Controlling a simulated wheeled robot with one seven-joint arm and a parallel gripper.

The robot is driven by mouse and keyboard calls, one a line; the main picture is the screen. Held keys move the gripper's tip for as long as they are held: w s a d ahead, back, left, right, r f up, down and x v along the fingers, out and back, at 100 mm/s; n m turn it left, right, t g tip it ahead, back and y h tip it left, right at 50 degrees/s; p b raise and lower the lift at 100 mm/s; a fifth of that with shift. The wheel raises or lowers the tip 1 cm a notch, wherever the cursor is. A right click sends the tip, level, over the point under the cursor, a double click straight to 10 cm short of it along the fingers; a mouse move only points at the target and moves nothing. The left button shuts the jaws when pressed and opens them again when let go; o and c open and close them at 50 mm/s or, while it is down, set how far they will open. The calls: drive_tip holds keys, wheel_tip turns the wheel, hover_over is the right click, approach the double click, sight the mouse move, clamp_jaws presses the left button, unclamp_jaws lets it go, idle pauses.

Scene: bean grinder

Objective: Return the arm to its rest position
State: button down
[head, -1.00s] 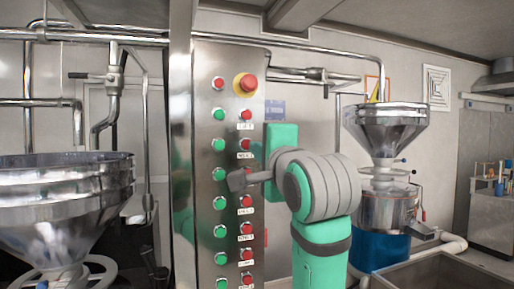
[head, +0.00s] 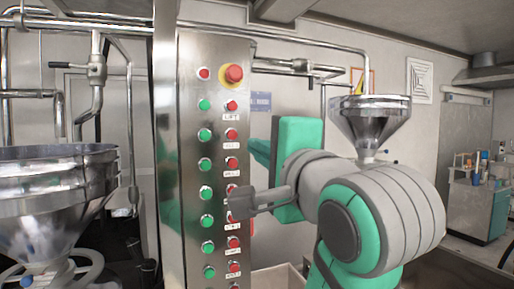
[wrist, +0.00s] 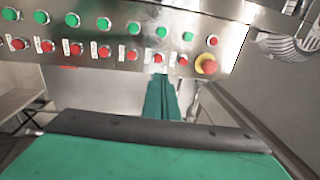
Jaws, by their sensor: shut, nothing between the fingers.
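My arm (head: 385,215), green and grey, is raised and bent at the right of the steel button panel in the head view.
The button panel (head: 182,100) has green and red buttons and a larger red button (head: 233,73) on yellow. The panel crosses the top of the wrist view. A steel funnel (head: 55,205) stands at left, and another funnel (head: 368,118) behind my arm. A workbench stands far right.

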drive_tip(key=shift+w, duration=0.1)
drive_tip(key=w+f+h, duration=0.1)
drive_tip(key=w+f, duration=0.3)
drive_tip(key=f, duration=0.5)
drive_tip(key=w+d+f+h, duration=0.1)
drive_tip(key=w+f, duration=0.2)
drive_tip(key=f, duration=0.6)
drive_tip(key=w+f, duration=0.4)
drive_tip(key=f, duration=0.4)
drive_tip(key=s+f+n+g+h, duration=0.1)
drive_tip(key=s+f, duration=0.2)
drive_tip(key=f, duration=1)
drive_tip(key=s+f+n+h, duration=0.2)
drive_tip(key=f, duration=1)
drive_tip(key=s+a+f+n+g+h, duration=0.15)
drive_tip(key=s+f+n, duration=0.25)
drive_tip(key=s+f, duration=1.45)
drive_tip(key=s+a+n, duration=0.1)
drive_tip(key=s+n, duration=0.2)
drive_tip(key=s, duration=0.9)
drive_tip(key=s+a+f+n, duration=0.1)
drive_tip(key=s+n, duration=0.3)
drive_tip(key=s, duration=0.8)
drive_tip(key=shift+s+a+f+n+g+y, duration=0.25)
drive_tip(key=shift+a+n+g+y, duration=0.15)
drive_tip(key=shift+a, duration=0.3)
